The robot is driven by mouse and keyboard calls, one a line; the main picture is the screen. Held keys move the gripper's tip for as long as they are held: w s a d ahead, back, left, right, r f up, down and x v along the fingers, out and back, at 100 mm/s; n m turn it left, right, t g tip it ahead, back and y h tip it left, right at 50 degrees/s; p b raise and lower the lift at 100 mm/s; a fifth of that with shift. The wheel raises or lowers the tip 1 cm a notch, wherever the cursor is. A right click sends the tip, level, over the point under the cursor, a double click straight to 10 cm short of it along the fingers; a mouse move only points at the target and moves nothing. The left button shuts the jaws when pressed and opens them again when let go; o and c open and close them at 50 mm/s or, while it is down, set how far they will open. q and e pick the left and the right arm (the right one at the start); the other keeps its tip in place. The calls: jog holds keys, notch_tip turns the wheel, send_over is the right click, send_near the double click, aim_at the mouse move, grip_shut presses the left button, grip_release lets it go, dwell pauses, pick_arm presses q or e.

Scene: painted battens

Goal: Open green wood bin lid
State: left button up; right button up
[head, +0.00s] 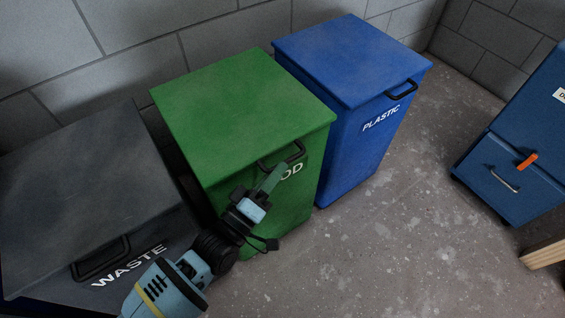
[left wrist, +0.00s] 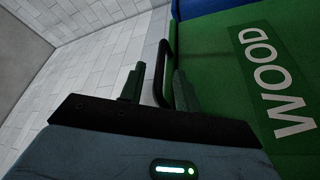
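The green wood bin (head: 310,195) stands against the block wall with its green lid (head: 240,105) down. A black handle (head: 297,152) sticks out at the lid's front edge, above the partly hidden white lettering. My left gripper (head: 273,178) is in front of the bin, just below the handle. In the left wrist view my left gripper (left wrist: 157,85) has its two fingers apart, and the black handle (left wrist: 158,75) shows between them, nearer the right finger. I cannot tell whether a finger touches it. The bin's WOOD label (left wrist: 272,75) is at the right there. My right gripper is not in view.
A dark grey WASTE bin (head: 85,190) stands close on the left and a blue PLASTIC bin (head: 350,60) close on the right, both lids down. A blue cabinet (head: 520,145) is at the far right.

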pick_arm(q)
jog(key=shift+x, duration=1.55)
grip_shut()
